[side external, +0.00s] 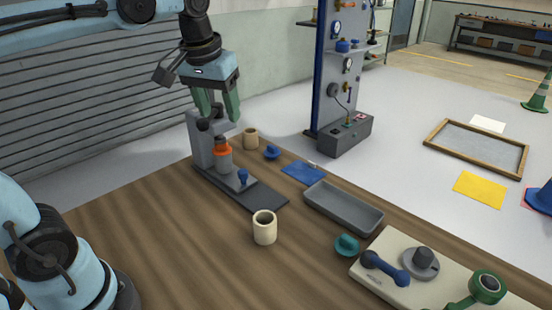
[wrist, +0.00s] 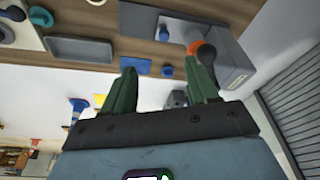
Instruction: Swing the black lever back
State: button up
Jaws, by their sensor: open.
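A grey press-like stand (side external: 204,150) rises from a dark base plate at the table's far edge. It carries an orange ring (side external: 223,150) on a pale cylinder and a small blue knob (side external: 243,176). A black round knob (side external: 203,125), seemingly the black lever's end, shows at the stand's upper part; its arm is mostly hidden by my gripper. My gripper (side external: 218,110) points down over the stand's top, its green fingers apart. In the wrist view the black knob (wrist: 207,55) lies by the right fingertip; I cannot tell whether they touch. Nothing shows gripped between the fingers.
A cream cup (side external: 265,228) stands in front of the base plate, and a tan cup (side external: 251,139) behind it. A grey tray (side external: 343,207), a blue cloth (side external: 303,173) and a teal knob (side external: 346,245) lie to the right. A gauge panel (side external: 342,70) stands behind the table.

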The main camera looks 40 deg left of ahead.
aim_at(210, 117)
jog(key=w+a+r+n+g, duration=0.2)
jog(key=a+r+n+g, duration=0.25)
jog(key=a+r, duration=0.2)
jog(key=f, duration=0.4)
jog(key=s+f, duration=0.1)
jog(key=f, duration=0.6)
jog(key=shift+s+a+f, duration=0.15)
jog(key=shift+a+f, duration=0.15)
jog(key=shift+a, duration=0.1)
grip_shut()
